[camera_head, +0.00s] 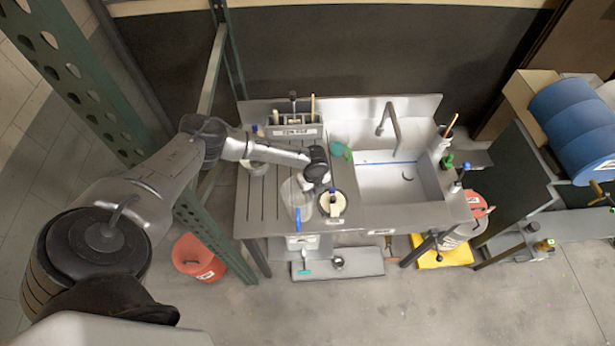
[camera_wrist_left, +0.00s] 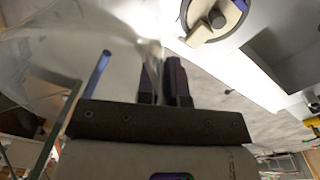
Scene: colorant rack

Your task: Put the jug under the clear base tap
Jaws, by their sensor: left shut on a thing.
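A clear jug (camera_head: 297,195), see-through and faint, stands or hangs at the front of the drainboard left of the sink. Its clear wall fills the upper left of the left wrist view (camera_wrist_left: 75,40). My left gripper (camera_head: 316,172) reaches in from the left, at the jug's right side. Its dark fingers (camera_wrist_left: 165,80) are close together on a clear edge of the jug, probably its handle. I cannot tell whether the jug touches the counter. A brass-handled tap (camera_head: 597,190) shows by the blue drum at the far right; its label is unreadable. My right gripper is out of view.
A round cream-topped pot (camera_head: 333,204) stands close right of the jug and shows in the wrist view (camera_wrist_left: 212,18). A grey tool caddy (camera_head: 293,130) is behind. The sink basin (camera_head: 392,182) is empty. A green rack post (camera_head: 215,240) stands left. A blue drum (camera_head: 575,125) lies right.

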